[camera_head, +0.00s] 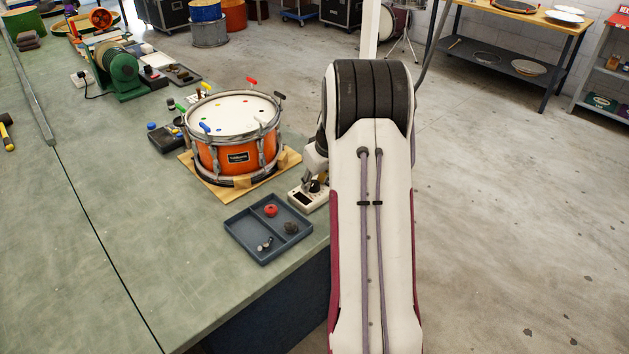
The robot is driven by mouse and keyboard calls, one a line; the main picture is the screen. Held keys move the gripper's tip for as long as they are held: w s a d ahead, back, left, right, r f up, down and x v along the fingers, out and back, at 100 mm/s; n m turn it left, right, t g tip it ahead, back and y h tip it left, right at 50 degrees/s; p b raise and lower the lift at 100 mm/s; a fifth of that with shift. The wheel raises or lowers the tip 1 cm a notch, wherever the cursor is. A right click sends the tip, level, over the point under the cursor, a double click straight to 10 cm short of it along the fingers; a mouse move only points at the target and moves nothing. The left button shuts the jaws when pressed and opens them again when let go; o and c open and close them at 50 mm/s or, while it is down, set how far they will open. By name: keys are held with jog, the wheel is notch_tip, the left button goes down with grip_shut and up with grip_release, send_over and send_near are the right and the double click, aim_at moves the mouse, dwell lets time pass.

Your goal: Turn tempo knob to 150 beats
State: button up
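A small cream-coloured box (306,199) stands at the right edge of the bench, beside the drum. It has a dark display on its front and a dark knob (315,186) on top. My arm covers its right side. Part of my gripper (312,178) shows at the knob, small and partly hidden behind my arm. I cannot tell whether its fingers touch the knob or how far they are apart. The display reading and the knob's pointer are too small to read.
An orange snare drum (235,158) with coloured drum keys sits on a wooden board (290,158) left of the box. A blue-grey tray (243,246) with a red piece and small dark parts lies in front. The green bench top (110,240) is clear at the front left.

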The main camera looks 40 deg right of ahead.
jog(key=c, duration=0.8)
jog(key=shift+c, duration=0.2)
